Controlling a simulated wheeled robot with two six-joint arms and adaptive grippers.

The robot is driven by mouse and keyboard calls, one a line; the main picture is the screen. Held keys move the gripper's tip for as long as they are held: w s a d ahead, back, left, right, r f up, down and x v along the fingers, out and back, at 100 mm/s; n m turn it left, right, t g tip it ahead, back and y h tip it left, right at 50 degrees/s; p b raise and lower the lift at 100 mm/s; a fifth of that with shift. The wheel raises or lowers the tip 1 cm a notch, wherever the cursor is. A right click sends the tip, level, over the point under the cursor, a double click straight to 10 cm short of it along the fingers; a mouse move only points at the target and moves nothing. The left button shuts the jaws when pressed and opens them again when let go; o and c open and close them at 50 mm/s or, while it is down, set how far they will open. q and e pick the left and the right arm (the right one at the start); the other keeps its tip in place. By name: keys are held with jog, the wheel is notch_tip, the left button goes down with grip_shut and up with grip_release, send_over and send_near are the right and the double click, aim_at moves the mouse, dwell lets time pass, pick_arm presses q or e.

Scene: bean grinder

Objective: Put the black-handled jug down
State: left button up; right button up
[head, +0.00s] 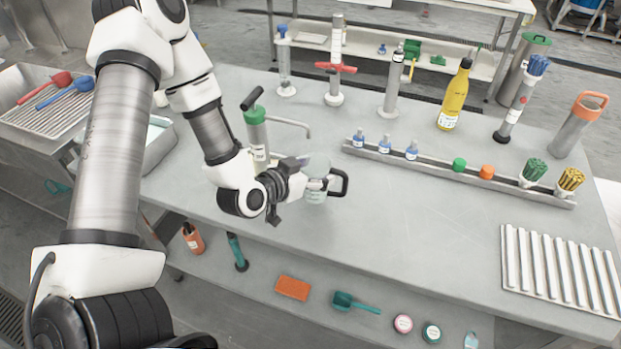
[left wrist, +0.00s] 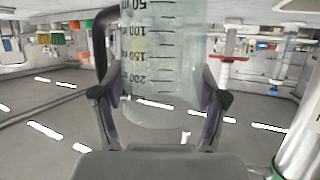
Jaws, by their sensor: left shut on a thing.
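The black-handled jug (head: 316,165) is clear with a black handle (head: 338,183) on its right side in the head view. My left gripper (head: 318,184) is shut around its body. In the left wrist view the jug (left wrist: 160,50) sits between the two fingers (left wrist: 160,88), with volume marks facing me and the handle (left wrist: 102,45) at the left. The jug looks upright over the grey table (head: 400,215); I cannot tell whether its base touches. My right gripper is not in view.
A green-topped pump with a bent spout (head: 258,130) stands close behind-left of the jug. A long rack (head: 460,172) with small bottles and brushes lies to the right. A ribbed tray (head: 560,270) lies at the front right. The tabletop in front-right of the jug is clear.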

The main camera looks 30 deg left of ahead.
aim_at(309, 172)
pick_arm(q)
jog(key=a, duration=0.1)
jog(key=w+a, duration=0.2)
jog(key=shift+w+a+f+p, duration=0.1)
jog(key=shift+a+f+p, duration=0.2)
jog(key=shift+f+p, duration=0.05)
jog(key=f, duration=0.2)
jog(key=shift+d+f, duration=0.2)
jog(key=shift+f, duration=0.2)
jog(key=shift+w+f, duration=0.1)
jog(key=shift+f, duration=0.2)
jog(key=o, duration=1)
jog(key=shift+o, duration=0.8)
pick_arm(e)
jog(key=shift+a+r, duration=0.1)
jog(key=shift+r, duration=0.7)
